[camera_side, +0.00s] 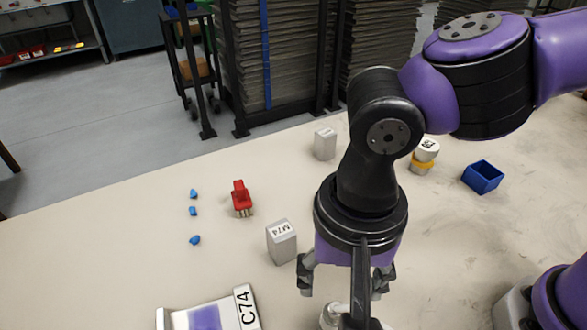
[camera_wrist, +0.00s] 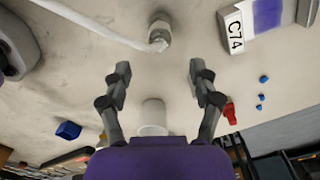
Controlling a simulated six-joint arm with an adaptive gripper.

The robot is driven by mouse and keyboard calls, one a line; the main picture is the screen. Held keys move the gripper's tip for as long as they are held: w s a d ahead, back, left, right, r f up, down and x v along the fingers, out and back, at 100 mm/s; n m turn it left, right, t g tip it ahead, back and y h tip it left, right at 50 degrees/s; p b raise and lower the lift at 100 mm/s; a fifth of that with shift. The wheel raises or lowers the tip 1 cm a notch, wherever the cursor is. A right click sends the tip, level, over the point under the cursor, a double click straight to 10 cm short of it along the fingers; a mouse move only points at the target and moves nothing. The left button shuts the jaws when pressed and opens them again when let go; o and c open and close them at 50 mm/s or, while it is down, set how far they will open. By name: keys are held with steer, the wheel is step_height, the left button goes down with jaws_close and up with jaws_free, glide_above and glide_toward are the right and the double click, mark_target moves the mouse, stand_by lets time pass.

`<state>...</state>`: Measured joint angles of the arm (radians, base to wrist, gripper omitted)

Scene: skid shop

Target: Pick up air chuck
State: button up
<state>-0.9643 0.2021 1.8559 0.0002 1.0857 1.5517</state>
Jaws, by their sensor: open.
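What looks like the air chuck is a grey metal fitting (camera_wrist: 160,37) with a pale hose (camera_wrist: 95,20) running off to the upper left, lying on the table in the wrist view. In the side view a grey piece (camera_side: 331,316), likely the same fitting, shows at the bottom edge, partly hidden by my gripper. My gripper (camera_wrist: 158,72) points down over the table with its fingers spread wide and nothing between the tips. In the wrist view the fitting lies beyond the fingertips, roughly midway between them. The side view also shows my gripper (camera_side: 343,284) just above the piece.
A grey block marked M74 (camera_side: 281,243) stands just left of my gripper. A box marked C74 (camera_side: 208,312) lies at bottom left. A red part (camera_side: 241,198), small blue pieces (camera_side: 194,211), another grey block (camera_side: 324,145), a white-and-yellow item (camera_side: 426,150) and a blue bin (camera_side: 483,177) stand around.

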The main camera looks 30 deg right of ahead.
mark_target(336, 309)
step_height(336, 309, down, 8)
steer(key=shift+s+a+f, duration=0.1)
steer(key=shift+f, duration=0.15)
jaws_close()
